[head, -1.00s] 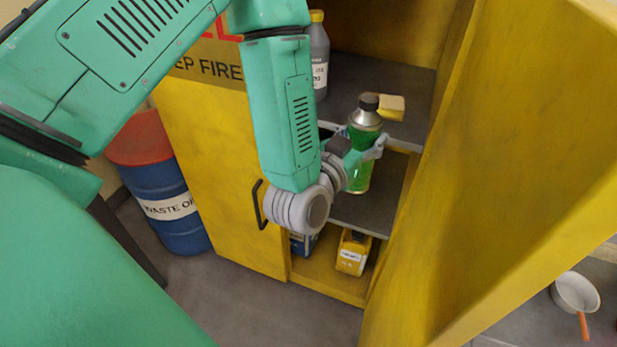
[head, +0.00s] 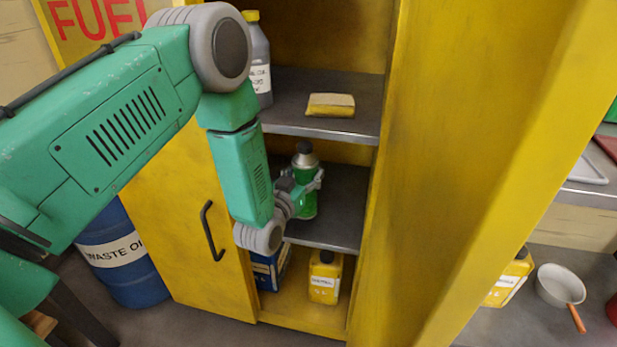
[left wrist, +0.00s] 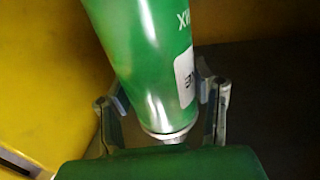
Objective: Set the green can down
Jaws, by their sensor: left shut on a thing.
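The green can (head: 306,189) has a dark cap and a metal shoulder. It is roughly upright at the middle shelf (head: 335,219) of the yellow cabinet. My left gripper (head: 307,183) is shut around the can's body. I cannot tell whether the can's base touches the shelf. My right gripper is not in view.
A yellow jug (head: 325,278) and a blue container (head: 269,268) stand below. The open cabinet door (head: 480,150) is at right. The middle shelf looks clear right of the can.

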